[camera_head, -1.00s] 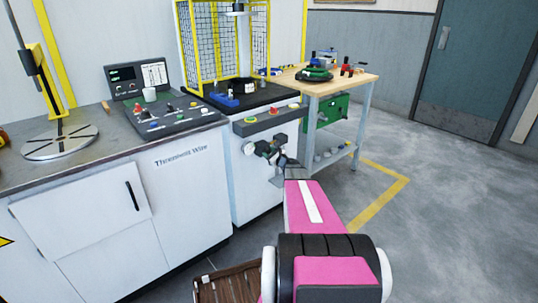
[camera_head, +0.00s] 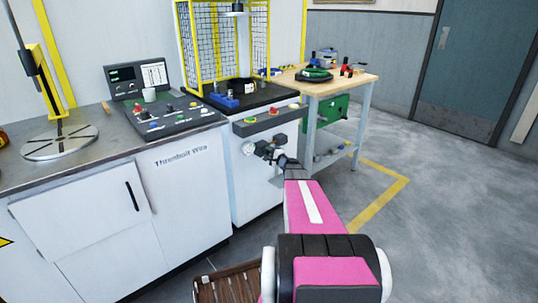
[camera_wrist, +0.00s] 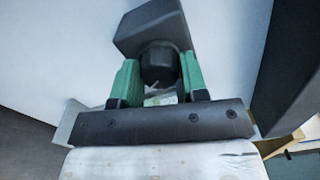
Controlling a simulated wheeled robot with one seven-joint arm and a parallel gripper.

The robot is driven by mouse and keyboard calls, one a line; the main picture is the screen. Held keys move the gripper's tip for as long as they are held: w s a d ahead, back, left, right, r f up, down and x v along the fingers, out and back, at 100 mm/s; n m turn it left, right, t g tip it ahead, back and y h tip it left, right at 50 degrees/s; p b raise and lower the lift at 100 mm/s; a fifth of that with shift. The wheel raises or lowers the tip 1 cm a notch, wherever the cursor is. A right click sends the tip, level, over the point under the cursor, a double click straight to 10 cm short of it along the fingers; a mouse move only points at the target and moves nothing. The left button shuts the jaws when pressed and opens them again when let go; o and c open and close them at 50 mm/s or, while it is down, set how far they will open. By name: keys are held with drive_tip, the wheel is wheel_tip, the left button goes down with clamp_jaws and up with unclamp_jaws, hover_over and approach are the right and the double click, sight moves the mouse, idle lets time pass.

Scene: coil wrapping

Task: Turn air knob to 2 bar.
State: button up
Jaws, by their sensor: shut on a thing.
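The black air knob (camera_wrist: 159,66) shows in the wrist view between the two green fingers of my gripper (camera_wrist: 158,80). The fingers are shut on its sides. A dark block-shaped housing (camera_wrist: 150,25) sits behind the knob, against the pale cabinet face. In the head view my gripper (camera_head: 268,150) is at the front of the white machine cabinet, below its button panel. There the knob is too small and too covered to make out. No pressure reading can be made out in either view.
The machine's grey button panel (camera_head: 270,120) is just above my gripper. The yellow mesh guard (camera_head: 205,45) stands on top. A wooden workbench (camera_head: 335,88) is to the right, a long white cabinet (camera_head: 110,215) to the left. The floor at right is open.

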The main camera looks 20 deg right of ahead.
drive_tip(key=n, duration=1.4)
drive_tip(key=shift+n, duration=0.4)
drive_tip(key=n, duration=0.3)
drive_tip(key=shift+a+n, duration=0.1)
drive_tip(key=shift+n, duration=0.2)
drive_tip(key=n, duration=0.3)
drive_tip(key=shift+n, duration=0.3)
drive_tip(key=n, duration=0.4)
drive_tip(key=shift+n, duration=1.8)
